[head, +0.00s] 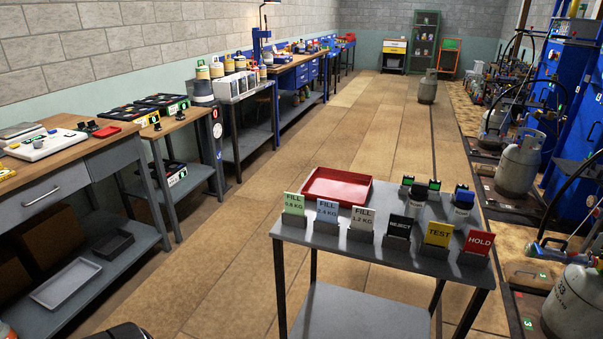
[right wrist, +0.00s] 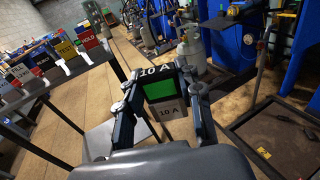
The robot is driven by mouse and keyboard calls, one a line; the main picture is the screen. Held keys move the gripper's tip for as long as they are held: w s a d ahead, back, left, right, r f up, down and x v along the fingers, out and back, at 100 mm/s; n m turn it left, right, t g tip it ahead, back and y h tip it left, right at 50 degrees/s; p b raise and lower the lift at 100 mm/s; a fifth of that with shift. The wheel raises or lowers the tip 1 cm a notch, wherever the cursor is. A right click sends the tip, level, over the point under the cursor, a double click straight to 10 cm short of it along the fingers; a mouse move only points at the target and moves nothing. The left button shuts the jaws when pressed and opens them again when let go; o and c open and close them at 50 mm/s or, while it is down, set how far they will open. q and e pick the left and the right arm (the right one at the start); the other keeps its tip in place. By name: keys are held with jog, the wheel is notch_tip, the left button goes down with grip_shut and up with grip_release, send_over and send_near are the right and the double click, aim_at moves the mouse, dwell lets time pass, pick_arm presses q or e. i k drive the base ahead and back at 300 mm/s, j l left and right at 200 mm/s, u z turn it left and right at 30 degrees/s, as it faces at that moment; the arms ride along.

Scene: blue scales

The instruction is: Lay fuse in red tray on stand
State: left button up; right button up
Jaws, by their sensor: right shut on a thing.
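The red tray (head: 337,186) sits at the back left of the grey stand's top (head: 385,255). No fuse shows in it in the head view. In the right wrist view my right gripper (right wrist: 160,84) is shut on the fuse (right wrist: 158,91), a block with a green face and "10 A" labels. The fuse is held clear of any surface, with its sides covered by the fingers. The stand's top edge (right wrist: 38,92) shows to the left of the gripper there; the tray cannot be made out in that view.
Several label cards, among them the red HOLD card (head: 478,243), line the stand's near edge. Dark-bodied devices (head: 416,200) stand at its back right. A bench with a scale (head: 45,145) is at the left. Gas cylinders (head: 520,167) stand at the right.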

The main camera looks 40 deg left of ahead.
aim_at(322, 186)
jog(key=j, duration=0.6)
jog(key=i+j, duration=0.1)
jog(key=j, duration=0.55)
jog(key=i+j, duration=0.1)
jog(key=j, duration=0.5)
jog(key=j+u, duration=0.1)
jog(key=j, duration=0.55)
jog(key=i+j, duration=0.1)
jog(key=j, duration=0.5)
